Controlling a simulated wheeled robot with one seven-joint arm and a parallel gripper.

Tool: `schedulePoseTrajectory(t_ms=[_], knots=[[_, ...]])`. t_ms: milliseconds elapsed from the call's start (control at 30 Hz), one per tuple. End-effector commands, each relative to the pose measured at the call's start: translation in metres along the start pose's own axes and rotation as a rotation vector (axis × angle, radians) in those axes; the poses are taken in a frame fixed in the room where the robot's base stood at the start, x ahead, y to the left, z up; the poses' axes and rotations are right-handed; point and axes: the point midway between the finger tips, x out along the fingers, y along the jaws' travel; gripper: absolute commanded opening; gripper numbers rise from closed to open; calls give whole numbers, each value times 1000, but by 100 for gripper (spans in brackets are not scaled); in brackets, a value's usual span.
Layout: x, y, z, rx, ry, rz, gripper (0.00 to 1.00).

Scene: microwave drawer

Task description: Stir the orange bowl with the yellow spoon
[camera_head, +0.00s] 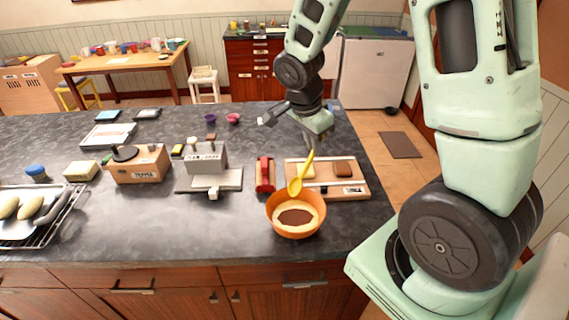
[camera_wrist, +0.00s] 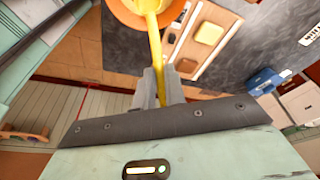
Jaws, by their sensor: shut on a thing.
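The orange bowl (camera_head: 294,226) stands on the dark counter near its front edge, with pale and dark brown contents inside. The yellow spoon (camera_head: 302,174) is tilted, with its lower end at the bowl's back rim and its handle rising to my gripper (camera_head: 311,146). In the wrist view my gripper (camera_wrist: 159,90) is shut on the spoon's handle (camera_wrist: 154,50), and the orange bowl (camera_wrist: 128,12) shows at the top edge. The spoon's far end overlaps the bowl there. I cannot tell whether the spoon touches the contents.
A wooden board (camera_head: 350,188) with a yellow block and a brown block lies right behind the bowl. A red item (camera_head: 265,174) stands left of it. A grey box (camera_head: 206,157) and a tray with long loaves (camera_head: 20,226) are farther left. Counter in front-left is clear.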

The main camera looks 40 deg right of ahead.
Motion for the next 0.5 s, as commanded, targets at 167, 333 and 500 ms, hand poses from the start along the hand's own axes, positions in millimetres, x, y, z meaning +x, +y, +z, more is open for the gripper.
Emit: schedulePoseTrajectory(t_ms=[167, 333, 500], knots=[[-9, 5, -15, 10, 35, 2, 0], [-5, 5, -18, 11, 37, 3, 0], [4, 5, -21, 12, 36, 4, 0]])
